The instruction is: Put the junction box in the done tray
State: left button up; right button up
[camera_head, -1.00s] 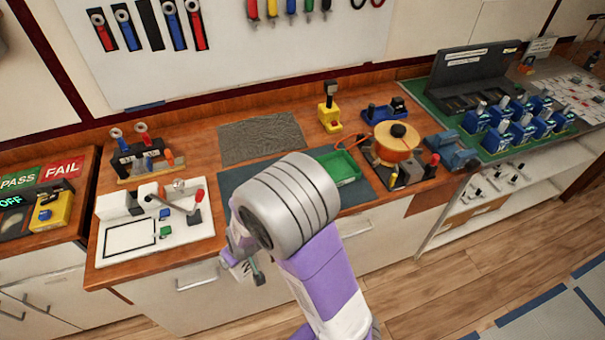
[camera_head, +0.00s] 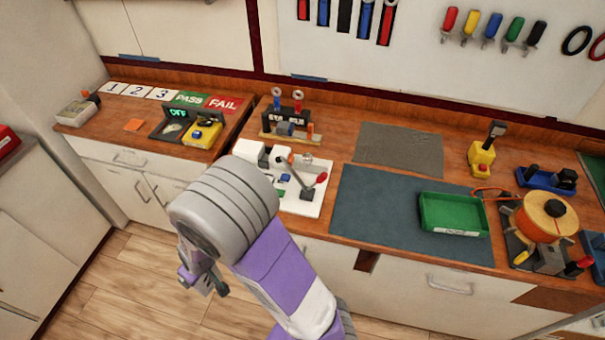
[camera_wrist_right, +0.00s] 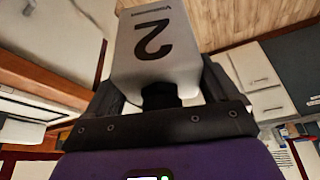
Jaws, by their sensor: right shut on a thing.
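In the right wrist view, my right gripper (camera_wrist_right: 160,88) is shut on a pale grey box (camera_wrist_right: 155,50) marked with a large black 2, which I take to be the junction box. One finger is on each side of it. In the head view, my right gripper (camera_head: 203,277) is in front of the counter, over the floor, and the box cannot be made out there. A green tray (camera_head: 453,233) with a white label too small to read sits on the dark mat; it looks empty. My left gripper is not in view.
Number cards (camera_head: 135,90) and PASS/FAIL cards (camera_head: 208,101) lie on the left counter beside a yellow device (camera_head: 203,134). A white fixture (camera_head: 298,203) with a red-knobbed lever stands left of the dark mat (camera_head: 375,215). An orange spool (camera_head: 543,219) stands right of the tray.

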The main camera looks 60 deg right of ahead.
aim_at(451, 217)
jog(key=u, duration=0.2)
jog(key=k, duration=1.7)
jog(key=z, duration=1.55)
